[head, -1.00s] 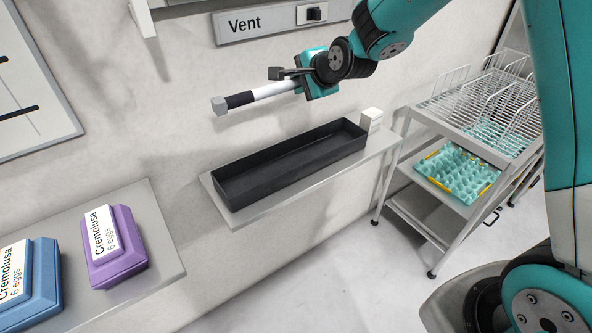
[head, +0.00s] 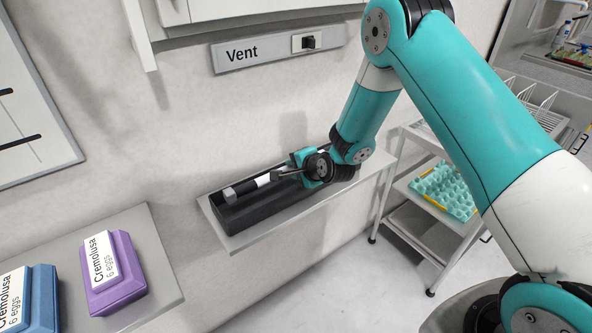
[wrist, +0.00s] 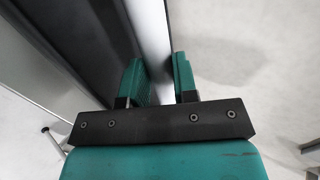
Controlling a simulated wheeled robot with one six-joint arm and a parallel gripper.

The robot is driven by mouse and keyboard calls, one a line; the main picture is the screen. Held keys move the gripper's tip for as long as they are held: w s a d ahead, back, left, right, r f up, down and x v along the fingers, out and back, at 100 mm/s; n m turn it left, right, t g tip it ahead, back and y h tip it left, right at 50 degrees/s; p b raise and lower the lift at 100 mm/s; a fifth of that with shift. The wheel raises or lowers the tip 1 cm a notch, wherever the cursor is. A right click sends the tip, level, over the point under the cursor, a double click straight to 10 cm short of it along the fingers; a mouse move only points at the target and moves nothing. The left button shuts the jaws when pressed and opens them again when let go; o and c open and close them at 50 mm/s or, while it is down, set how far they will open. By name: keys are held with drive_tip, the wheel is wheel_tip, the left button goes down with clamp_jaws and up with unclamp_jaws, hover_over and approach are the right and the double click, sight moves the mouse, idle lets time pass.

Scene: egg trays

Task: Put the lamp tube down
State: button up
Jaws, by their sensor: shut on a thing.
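The lamp tube (head: 263,181) is white with a dark band and a grey end cap. In the head view it lies lengthwise at the black tray (head: 262,217) on the wall shelf, low over or inside it; I cannot tell whether it touches the tray floor. My gripper (head: 300,172) is shut on the tube near the tray's middle. In the wrist view the white tube (wrist: 151,40) runs between the two teal fingers of my gripper (wrist: 160,82), beside the dark tray wall (wrist: 75,45). The tube's far end is hidden by my arm.
The grey shelf (head: 245,239) carries the tray. A panel marked Vent (head: 243,54) with a switch is on the wall above. A purple egg box (head: 113,275) and a blue one (head: 30,300) stand at lower left. A trolley (head: 408,205) with an egg tray stands to the right.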

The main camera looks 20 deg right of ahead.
drive_tip(key=shift+f, duration=0.65)
drive_tip(key=shift+f, duration=0.1)
drive_tip(key=shift+f+b, duration=0.55)
drive_tip(key=o, duration=0.5)
drive_tip(key=shift+c, duration=0.2)
drive_tip(key=shift+s, duration=0.1)
